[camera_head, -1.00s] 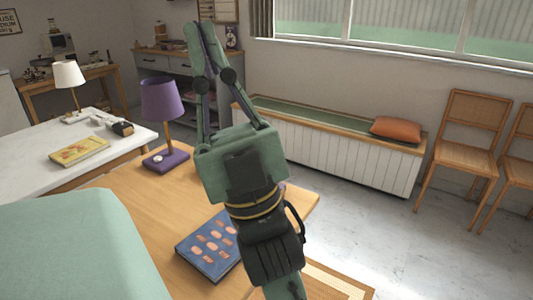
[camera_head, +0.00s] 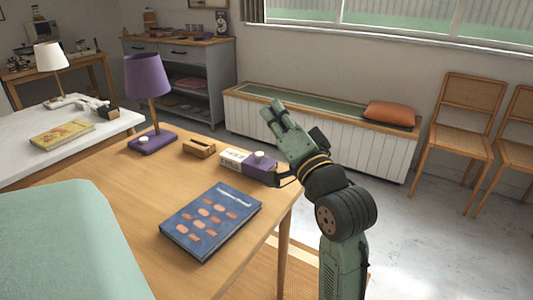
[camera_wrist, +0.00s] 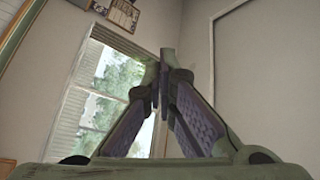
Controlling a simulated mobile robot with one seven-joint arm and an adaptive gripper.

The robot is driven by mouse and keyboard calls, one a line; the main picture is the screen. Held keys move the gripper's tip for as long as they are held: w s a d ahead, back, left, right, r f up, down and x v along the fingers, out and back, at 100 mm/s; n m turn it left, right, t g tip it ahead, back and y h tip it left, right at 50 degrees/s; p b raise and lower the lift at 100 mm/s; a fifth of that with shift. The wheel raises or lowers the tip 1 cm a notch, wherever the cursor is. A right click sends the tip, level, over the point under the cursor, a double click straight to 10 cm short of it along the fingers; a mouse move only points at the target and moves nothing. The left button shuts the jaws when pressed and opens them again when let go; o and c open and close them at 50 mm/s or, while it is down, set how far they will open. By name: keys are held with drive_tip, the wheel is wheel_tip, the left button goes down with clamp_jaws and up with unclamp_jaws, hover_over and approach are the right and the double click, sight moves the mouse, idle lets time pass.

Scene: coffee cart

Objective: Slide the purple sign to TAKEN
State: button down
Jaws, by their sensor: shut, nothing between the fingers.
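The purple sign (camera_head: 262,166) lies near the table's far right edge in the head view. Its purple part with a pale round knob is at the right end, and a white face with small dark lettering shows at the left; I cannot read it surely. My gripper (camera_head: 271,107) is above and beyond the sign, pointing up and away, apart from it. Its forearm passes close to the sign's right end in the picture. In the wrist view the fingertips (camera_wrist: 164,76) meet with nothing between them, and the sign is out of sight.
A wooden block with a slot (camera_head: 199,149) stands left of the sign. A blue book (camera_head: 211,222) lies in front, and a purple lamp (camera_head: 148,78) stands further left. A mint-green surface (camera_head: 70,245) fills the near left. The wooden table (camera_head: 135,190) is bare between them.

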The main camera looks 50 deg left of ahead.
sight(259, 153)
drive_tip(key=w+d+f+m+g+h+b, duration=0.1)
drive_tip(key=w+f+m+h, duration=0.1)
drive_tip(key=f, duration=0.5)
drive_tip(key=w+d+f+m+g+h+b, duration=0.1)
drive_tip(key=f+m, duration=0.3)
drive_tip(key=f, duration=0.4)
drive_tip(key=shift+w+d+f+g+h, duration=0.15)
drive_tip(key=shift+w+d+g+h, duration=0.4)
drive_tip(key=shift+d+h, duration=0.3)
drive_tip(key=shift+a, duration=0.1)
drive_tip(key=p+x, duration=0.1)
drive_tip(key=x, duration=1.3)
drive_tip(key=shift+w, duration=0.15)
